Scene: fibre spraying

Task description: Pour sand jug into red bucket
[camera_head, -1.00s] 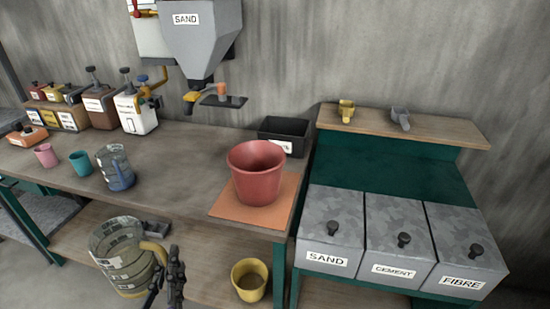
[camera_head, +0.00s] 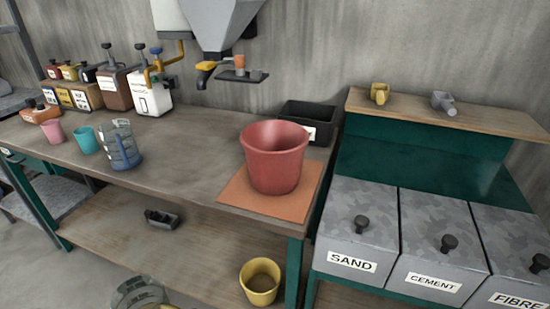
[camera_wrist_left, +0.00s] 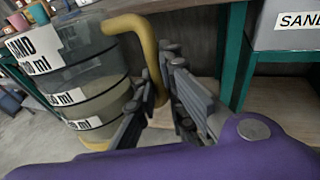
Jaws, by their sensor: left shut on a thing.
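The red bucket (camera_head: 273,158) stands upright on an orange mat (camera_head: 238,198) at the right end of the bench. The sand jug (camera_wrist_left: 88,72) is clear with a yellow handle (camera_wrist_left: 148,50) and labels reading SAND and ml marks. It fills the left of the left wrist view. My left gripper (camera_wrist_left: 158,88) is shut on the handle. In the head view only the jug's top (camera_head: 138,292) shows at the bottom edge, low and left of the bucket; the gripper is out of that frame. My right gripper is in neither view.
Another clear jug with a blue handle (camera_head: 122,146) and two cups stand on the bench, left of the bucket. A black bin (camera_head: 305,122) is behind the bucket. The bench's front edge (camera_head: 190,204) lies between jug and bucket. A yellow bucket (camera_head: 260,282) is on the lower shelf.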

